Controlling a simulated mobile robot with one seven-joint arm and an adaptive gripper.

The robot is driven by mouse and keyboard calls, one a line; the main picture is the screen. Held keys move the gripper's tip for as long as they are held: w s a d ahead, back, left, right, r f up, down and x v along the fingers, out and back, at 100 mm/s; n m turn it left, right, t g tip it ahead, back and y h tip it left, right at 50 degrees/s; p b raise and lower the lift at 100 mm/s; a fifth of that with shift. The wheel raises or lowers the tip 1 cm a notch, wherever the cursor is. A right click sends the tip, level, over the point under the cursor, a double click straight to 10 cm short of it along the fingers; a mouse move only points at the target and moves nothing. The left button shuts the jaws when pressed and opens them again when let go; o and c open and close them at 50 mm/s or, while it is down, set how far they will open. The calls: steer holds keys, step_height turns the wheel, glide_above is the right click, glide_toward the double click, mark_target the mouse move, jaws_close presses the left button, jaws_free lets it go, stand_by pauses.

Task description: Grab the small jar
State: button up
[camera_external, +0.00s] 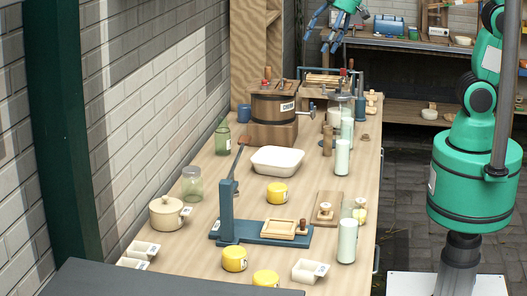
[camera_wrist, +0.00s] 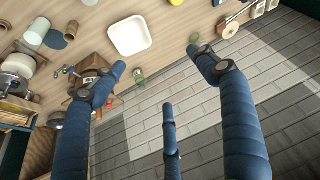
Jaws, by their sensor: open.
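Two small glass jars stand on the long wooden table along the brick wall. A green jar (camera_external: 222,139) is left of the churn and a paler jar (camera_external: 192,184) is nearer the camera, behind the lidded pot. In the wrist view the green jar (camera_wrist: 139,76) shows between my fingers, and the paler jar (camera_wrist: 194,38) is close to the right fingertip in the picture. I cannot tell which one the task means. My gripper (camera_external: 323,32) is at the top of the external view, beyond the churn; its blue fingers are spread and empty (camera_wrist: 157,68).
A wooden churn (camera_external: 272,104) and a white tub (camera_external: 278,160) stand near the green jar. The lidded pot (camera_external: 166,213), a blue press (camera_external: 229,215), yellow tins (camera_external: 278,192) and milk bottles (camera_external: 347,240) crowd the nearer table. The brick wall (camera_external: 140,120) borders the jars' side.

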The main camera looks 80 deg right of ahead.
steer(key=w+a+f+n, duration=0.1)
steer(key=w+a+f, duration=0.25)
steer(key=w, duration=0.55)
steer(key=n+g+y+p, duration=0.1)
steer(key=n+p, duration=0.2)
glide_above(196, 169)
steer(key=s+d, duration=0.2)
steer(key=s, duration=0.1)
step_height(196, 169, down, 25)
steer(key=shift+w, duration=0.1)
steer(key=x, duration=0.8)
steer(key=shift+a+f+b, duration=0.1)
steer(key=shift+b, duration=0.3)
steer(key=shift+f, duration=0.15)
